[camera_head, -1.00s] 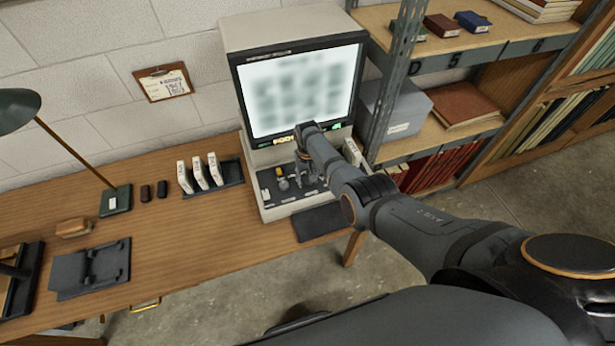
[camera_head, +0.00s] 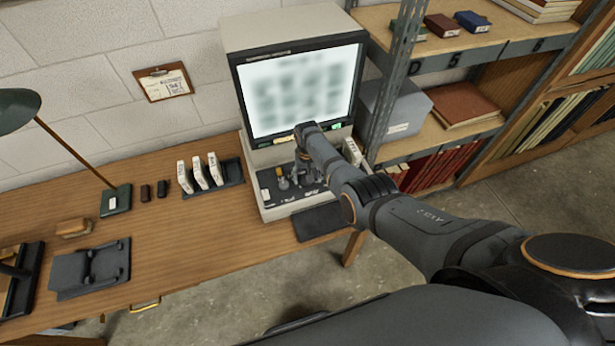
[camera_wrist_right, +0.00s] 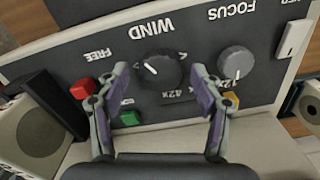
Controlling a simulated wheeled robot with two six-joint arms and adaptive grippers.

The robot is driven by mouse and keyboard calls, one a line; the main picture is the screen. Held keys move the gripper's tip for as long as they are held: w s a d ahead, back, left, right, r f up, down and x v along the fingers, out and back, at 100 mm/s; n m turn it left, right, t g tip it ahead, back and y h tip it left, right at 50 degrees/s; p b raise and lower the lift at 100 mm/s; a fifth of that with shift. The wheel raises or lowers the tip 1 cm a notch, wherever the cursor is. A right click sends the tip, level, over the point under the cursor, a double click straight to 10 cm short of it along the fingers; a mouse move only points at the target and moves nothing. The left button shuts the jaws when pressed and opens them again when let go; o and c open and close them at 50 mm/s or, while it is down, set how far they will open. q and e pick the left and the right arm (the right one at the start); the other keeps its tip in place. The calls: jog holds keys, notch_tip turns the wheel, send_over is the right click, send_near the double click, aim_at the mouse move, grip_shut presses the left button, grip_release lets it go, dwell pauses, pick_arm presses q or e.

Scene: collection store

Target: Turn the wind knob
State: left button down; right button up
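The wind knob (camera_wrist_right: 158,70) is a dark round dial with a white pointer line, under the upside-down word WIND in the right wrist view. My right gripper (camera_wrist_right: 160,82) is open, with one finger on each side of the knob and visible gaps between fingers and knob. In the head view my right gripper (camera_head: 308,171) hangs over the control panel (camera_head: 270,184) of the reader (camera_head: 235,110), and the arm hides much of the panel. The wind knob cannot be made out there. My left gripper is not in view.
A grey focus knob (camera_wrist_right: 236,62), a red button (camera_wrist_right: 83,87) and a green button (camera_wrist_right: 130,117) sit close by. White boxes (camera_head: 201,173) stand in a rack left of the reader. The metal shelf post (camera_head: 392,80) is close on the right.

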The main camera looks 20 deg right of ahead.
jog(key=shift+r, duration=0.25)
notch_tip(320, 180, up, 12)
jog(key=shift+f, duration=0.2)
dwell(0.5)
